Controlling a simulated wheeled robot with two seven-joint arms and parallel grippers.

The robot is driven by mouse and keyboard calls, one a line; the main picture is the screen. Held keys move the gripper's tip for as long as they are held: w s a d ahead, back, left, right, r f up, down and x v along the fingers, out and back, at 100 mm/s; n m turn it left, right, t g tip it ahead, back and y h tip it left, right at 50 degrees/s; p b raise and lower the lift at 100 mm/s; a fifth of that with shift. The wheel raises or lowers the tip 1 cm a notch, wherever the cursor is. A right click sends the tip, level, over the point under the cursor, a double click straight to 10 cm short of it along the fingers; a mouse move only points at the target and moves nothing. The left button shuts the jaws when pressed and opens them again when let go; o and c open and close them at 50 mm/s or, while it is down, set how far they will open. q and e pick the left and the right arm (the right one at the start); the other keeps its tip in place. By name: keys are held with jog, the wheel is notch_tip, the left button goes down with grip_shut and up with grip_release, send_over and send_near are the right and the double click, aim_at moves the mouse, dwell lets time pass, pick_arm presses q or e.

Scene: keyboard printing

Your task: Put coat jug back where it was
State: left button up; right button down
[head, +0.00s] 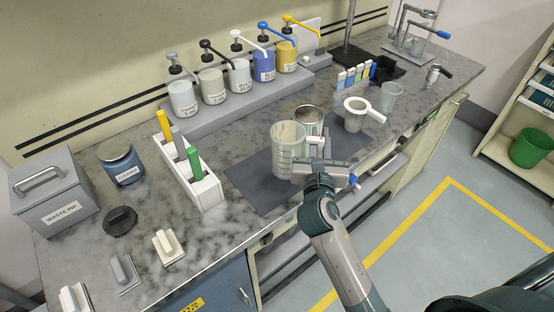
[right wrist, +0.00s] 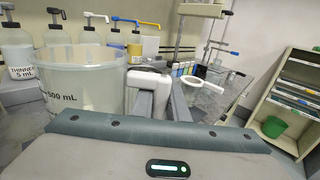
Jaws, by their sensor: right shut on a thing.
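The coat jug (head: 287,143) is a large translucent measuring jug, seen over the dark grey mat in the head view. In the right wrist view the jug (right wrist: 85,88) fills the left side and reads "500 mL". It looks upright and empty. My right gripper (head: 318,160) is at the jug's right side, shut on its white handle (right wrist: 148,79). I cannot tell whether the jug's base touches the mat, as the gripper hides part of it. My left gripper is not in view.
A metal can (head: 310,116) stands close behind the jug. A beaker with a white strainer (head: 364,108) and a clear cup (head: 391,93) are to the right. Pump bottles (head: 212,86) line the back shelf. A white rack (head: 200,180) stands left. The mat's (head: 252,180) left part is clear.

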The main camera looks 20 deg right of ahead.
jog(key=w+a+f, duration=0.5)
jog(key=w+a, duration=0.1)
jog(key=a, duration=0.1)
jog(key=shift+a+f, duration=0.2)
jog(key=shift+f, duration=0.1)
jog(key=shift+f, duration=0.1)
jog(key=shift+f, duration=1.95)
jog(key=c, duration=1.7)
grip_release()
jog(key=shift+f, duration=0.15)
jog(key=shift+c, duration=0.2)
